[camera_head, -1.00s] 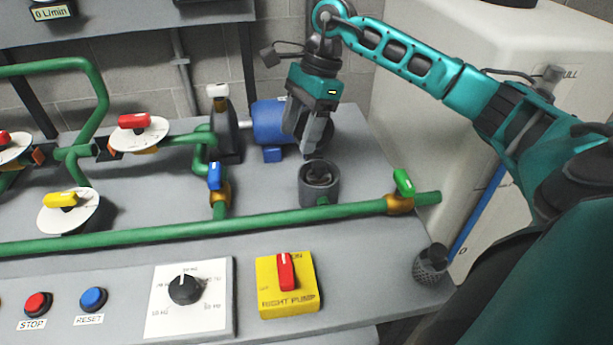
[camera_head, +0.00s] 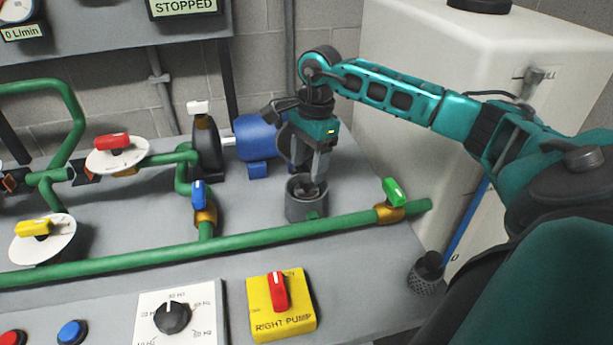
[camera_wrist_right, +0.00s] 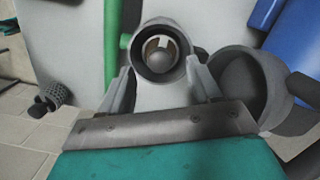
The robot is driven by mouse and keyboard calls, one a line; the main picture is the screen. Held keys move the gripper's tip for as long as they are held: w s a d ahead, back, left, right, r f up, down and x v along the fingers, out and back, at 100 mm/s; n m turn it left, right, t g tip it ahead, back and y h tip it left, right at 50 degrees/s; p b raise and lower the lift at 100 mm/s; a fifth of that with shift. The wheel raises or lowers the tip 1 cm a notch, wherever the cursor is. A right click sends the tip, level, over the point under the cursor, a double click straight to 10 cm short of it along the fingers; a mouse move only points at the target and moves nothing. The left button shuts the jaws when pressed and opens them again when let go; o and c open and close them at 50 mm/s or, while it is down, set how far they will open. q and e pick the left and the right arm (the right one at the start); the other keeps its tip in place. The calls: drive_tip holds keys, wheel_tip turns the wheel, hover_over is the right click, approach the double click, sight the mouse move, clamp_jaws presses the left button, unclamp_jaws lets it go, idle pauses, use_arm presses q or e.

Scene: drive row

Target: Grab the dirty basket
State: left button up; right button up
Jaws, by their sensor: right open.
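A grey strainer cup (camera_head: 306,205) stands open-topped on the bench behind the green pipe. In the right wrist view the cup (camera_wrist_right: 138,62) holds a round part with a pale knob-like middle (camera_wrist_right: 161,52); its mesh and any dirt cannot be made out. My right gripper (camera_head: 311,178) points down at the cup's mouth. In the right wrist view my right gripper (camera_wrist_right: 165,80) has its fingers apart, one on each side of the cup's opening, with nothing held. A separate dark mesh basket (camera_head: 426,279) is beside the bench's right end. My left gripper is out of view.
A green-handled valve (camera_head: 392,195) and a blue-handled valve (camera_head: 201,198) flank the cup. A blue motor (camera_head: 253,140) is behind it. A large grey hollow round part (camera_wrist_right: 240,85) sits close by the right finger. A white tank (camera_head: 440,60) stands behind my right arm.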

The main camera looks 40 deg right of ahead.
sight(306, 193)
drive_tip(key=shift+a+f, duration=0.2)
drive_tip(key=shift+f, duration=1.2)
drive_tip(key=shift+c, duration=0.4)
clamp_jaws()
